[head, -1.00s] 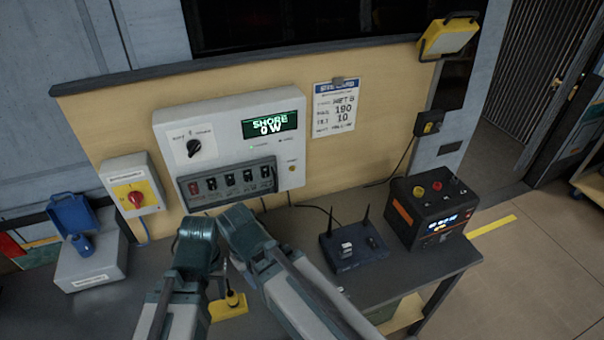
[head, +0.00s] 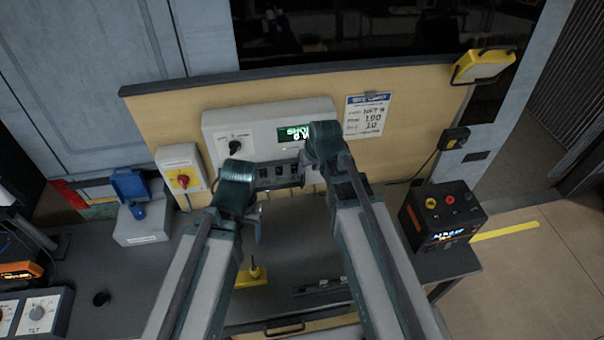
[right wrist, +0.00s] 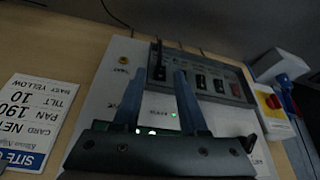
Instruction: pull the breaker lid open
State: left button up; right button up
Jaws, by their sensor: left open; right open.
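The breaker row (head: 277,172) sits in a dark grey frame low on the white shore power box (head: 216,124). It also shows in the right wrist view (right wrist: 218,84), with several black switches. I cannot tell a separate lid or whether it is open. My right gripper (head: 322,140) is in front of the box's right part and covers some of the display. In the right wrist view my right gripper (right wrist: 155,88) is open and empty, its fingers pointing at the breaker frame's end. My left gripper (head: 238,178) is left of the breaker row, its fingers mostly hidden.
A yellow tag-like thing (head: 250,277) lies on the bench (head: 110,270). A black power unit (head: 435,222) stands at the bench's right end.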

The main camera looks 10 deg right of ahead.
aim_at(302, 181)
jog(key=b+x, duration=1.3)
jog(key=x, duration=0.1)
jog(key=shift+d, duration=0.1)
jog(key=shift+c, duration=0.2)
grip_shut()
dwell(1.2)
